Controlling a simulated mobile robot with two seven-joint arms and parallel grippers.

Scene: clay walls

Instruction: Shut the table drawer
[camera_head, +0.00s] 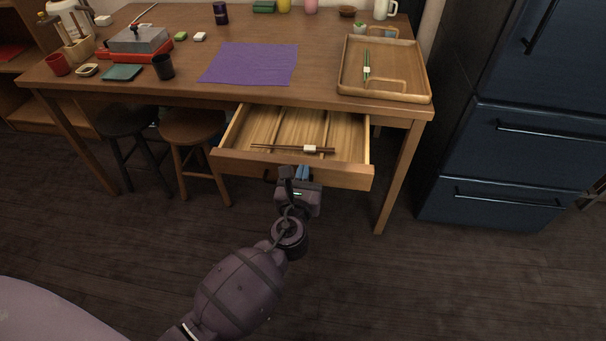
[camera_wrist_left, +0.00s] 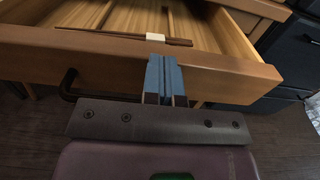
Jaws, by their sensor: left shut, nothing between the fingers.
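The table drawer (camera_head: 235,161) is pulled out from under the front of the wooden table (camera_head: 150,80). A pair of dark chopsticks with a white band (camera_head: 309,149) lies inside it. My left gripper (camera_head: 302,172) is shut and empty, at the drawer's front panel. In the left wrist view the blue fingertips (camera_wrist_left: 164,70) overlap the front panel (camera_wrist_left: 225,80) near its top edge; I cannot tell whether they touch it. The dark drawer handle (camera_wrist_left: 67,84) is left of the fingers. My right gripper is not in view.
Two stools (camera_head: 192,128) (camera_head: 124,122) stand under the table, left of the drawer. A blue fridge (camera_head: 530,150) stands to the right. A wooden tray (camera_head: 385,92), a purple mat (camera_head: 250,63) and several small items are on the tabletop. The floor in front is clear.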

